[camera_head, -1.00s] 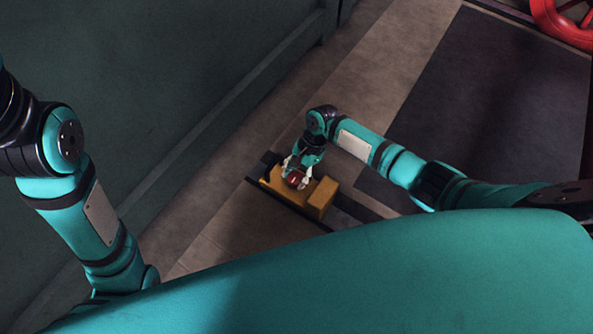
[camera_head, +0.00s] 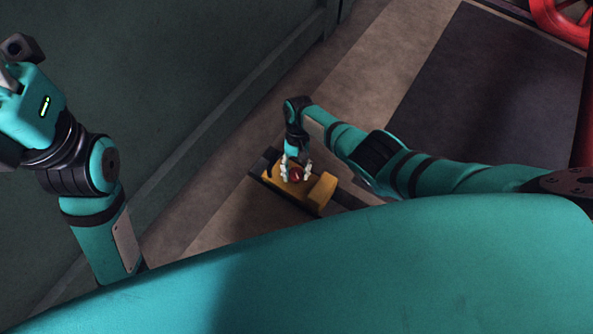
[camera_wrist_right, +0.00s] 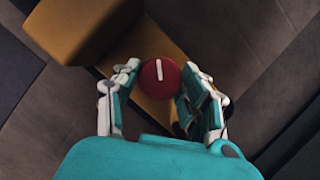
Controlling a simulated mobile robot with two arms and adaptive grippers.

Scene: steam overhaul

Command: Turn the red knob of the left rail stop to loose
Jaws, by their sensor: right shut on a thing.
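The left rail stop (camera_head: 322,192) is a yellow block on a dark rail on the floor, in the middle of the head view. It also shows in the right wrist view (camera_wrist_right: 85,25). Its red knob (camera_wrist_right: 160,78) is round with a white line, which points nearly straight up in the wrist view. The knob also shows in the head view (camera_head: 296,175). My right gripper (camera_head: 297,168) is over the stop, with one finger on each side of the knob, shut on it. My left gripper (camera_head: 8,75) is only partly in view at the left edge, away from the stop.
A dark green wall (camera_head: 150,90) runs along the left. A dark mat (camera_head: 490,95) lies on the floor to the right. A red wheel (camera_head: 562,20) stands at the top right corner. The brown floor around the stop looks clear.

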